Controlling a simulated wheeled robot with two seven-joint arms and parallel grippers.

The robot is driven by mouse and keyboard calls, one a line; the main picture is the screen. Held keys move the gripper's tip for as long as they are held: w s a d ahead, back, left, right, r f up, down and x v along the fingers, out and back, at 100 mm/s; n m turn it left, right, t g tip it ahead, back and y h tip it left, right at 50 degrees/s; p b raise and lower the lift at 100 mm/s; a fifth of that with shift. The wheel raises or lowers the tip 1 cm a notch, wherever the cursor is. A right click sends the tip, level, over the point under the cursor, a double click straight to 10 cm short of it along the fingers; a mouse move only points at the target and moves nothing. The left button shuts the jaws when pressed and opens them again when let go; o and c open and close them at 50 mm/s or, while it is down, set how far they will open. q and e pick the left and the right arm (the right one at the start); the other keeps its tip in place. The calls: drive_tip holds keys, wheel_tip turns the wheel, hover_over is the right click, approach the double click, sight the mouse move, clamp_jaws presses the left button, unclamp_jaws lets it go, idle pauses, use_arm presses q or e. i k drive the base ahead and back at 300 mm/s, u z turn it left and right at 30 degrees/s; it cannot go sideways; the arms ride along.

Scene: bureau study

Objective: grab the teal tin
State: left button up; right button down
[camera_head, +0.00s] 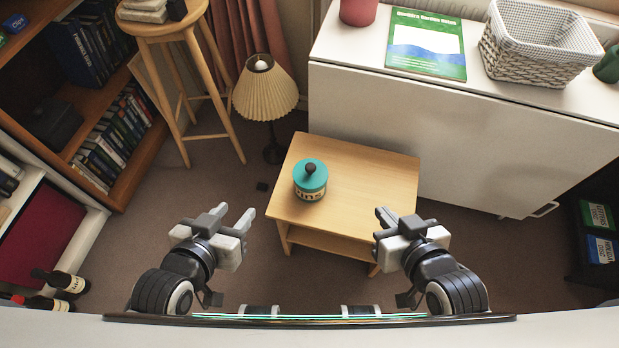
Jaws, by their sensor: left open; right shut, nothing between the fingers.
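The teal tin (311,178) stands upright on the left part of a small wooden table (370,180). It has a teal lid with a dark knob, and a pale label with dark letters around its lower side. My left gripper (235,216) is open and empty, left of the table and nearer to me than the tin. My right gripper (382,213) is shut and empty, by the near right edge of the table. Neither gripper touches the tin.
A pleated lamp (265,88) stands behind the table to the left, near a wooden stool (165,27). A white cabinet (450,140) with a basket (535,55) and a green book (427,45) rises behind right. Bottles (62,281) lie at the lower left. The table top around the tin is clear.

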sight(304, 195)
drive_tip(key=k, duration=0.4)
drive_tip(key=u, duration=2.2)
drive_tip(key=i, duration=1.1)
drive_tip(key=z, duration=2.25)
